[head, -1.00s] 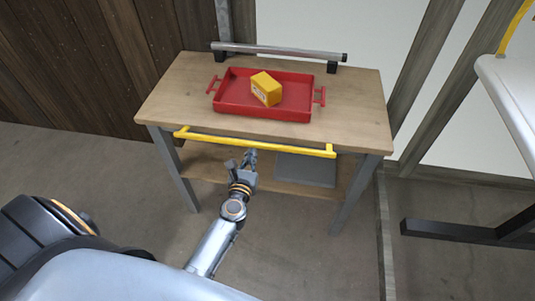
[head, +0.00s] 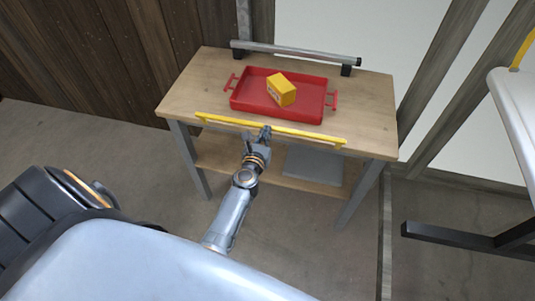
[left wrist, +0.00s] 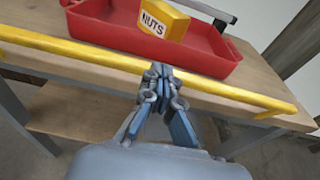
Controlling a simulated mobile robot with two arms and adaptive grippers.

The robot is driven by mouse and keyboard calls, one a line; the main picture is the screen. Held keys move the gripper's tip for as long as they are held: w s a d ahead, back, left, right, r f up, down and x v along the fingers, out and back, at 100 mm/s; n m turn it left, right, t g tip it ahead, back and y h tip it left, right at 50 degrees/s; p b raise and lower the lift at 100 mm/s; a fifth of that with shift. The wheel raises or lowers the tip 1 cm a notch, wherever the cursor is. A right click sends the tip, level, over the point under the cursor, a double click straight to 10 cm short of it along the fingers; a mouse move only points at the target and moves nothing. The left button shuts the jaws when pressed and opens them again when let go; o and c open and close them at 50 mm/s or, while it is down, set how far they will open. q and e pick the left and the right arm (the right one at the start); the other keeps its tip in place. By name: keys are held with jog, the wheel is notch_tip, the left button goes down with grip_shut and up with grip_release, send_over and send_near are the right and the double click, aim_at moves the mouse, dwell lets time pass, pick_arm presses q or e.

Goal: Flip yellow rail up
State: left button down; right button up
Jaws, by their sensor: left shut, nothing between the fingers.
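The yellow rail (head: 300,132) runs along the front edge of the table, lying level with the tabletop or slightly above it. It also spans the left wrist view (left wrist: 80,50), with a short end arm at its right end. My left gripper (head: 264,131) is at the rail, near its middle. Its fingers are shut with nothing between them. In the left wrist view the fingertips (left wrist: 160,70) overlap the rail and hide a short stretch of it; whether they touch it I cannot tell. My right gripper is not in view.
A red tray (head: 245,101) with a yellow box (head: 281,90) marked NUTS sits on the wooden tabletop (head: 185,92). A grey bar (head: 300,50) stands on black mounts along the back edge. A lower shelf holds a grey flat panel (head: 312,165). A white surface (head: 510,110) is at right.

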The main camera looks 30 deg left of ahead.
pick_arm(q)
jog(key=shift+w+a+r+p, duration=0.2)
jog(key=shift+w+r, duration=0.1)
jog(key=shift+w, duration=0.4)
jog(key=shift+w+a+r+p, duration=0.15)
jog(key=shift+w+r, duration=0.15)
jog(key=shift+w, duration=0.4)
